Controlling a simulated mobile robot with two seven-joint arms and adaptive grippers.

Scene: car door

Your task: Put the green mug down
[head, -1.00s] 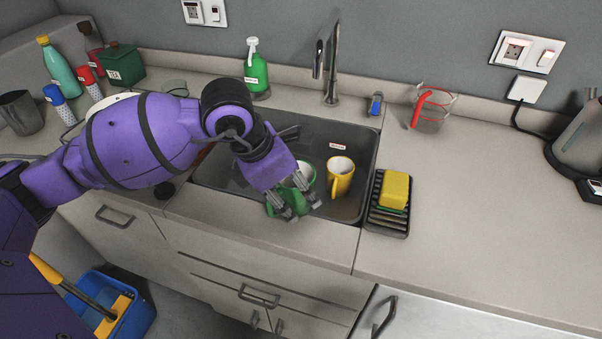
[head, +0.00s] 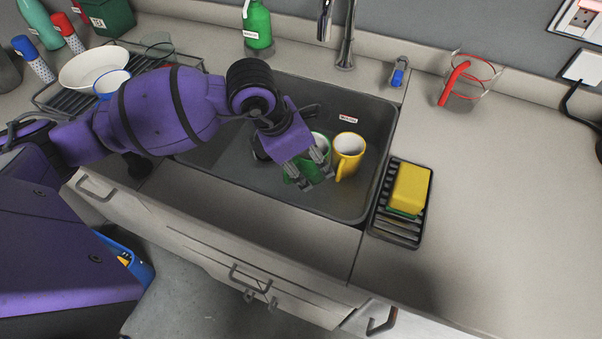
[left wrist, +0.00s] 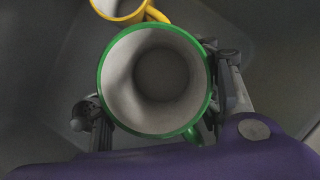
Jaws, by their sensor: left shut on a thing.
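The green mug (head: 320,145), white inside, is at the sink (head: 240,180), beside the yellow mug (head: 348,153). My left gripper (head: 318,170) is shut on the green mug, partly covering it in the head view. In the left wrist view the green mug (left wrist: 155,75) sits mouth toward the camera between the two fingers of my left gripper (left wrist: 158,105), its handle at the lower right. The yellow mug (left wrist: 128,8) shows at the top edge there. Whether the green mug's base touches the sink floor is hidden. My right gripper is not in view.
A black rack with a yellow sponge (head: 410,187) stands right of the sink. A tap (head: 345,35) and a green bottle (head: 257,25) are behind it. A rack with bowls (head: 95,70) stands left. The right counter is largely clear.

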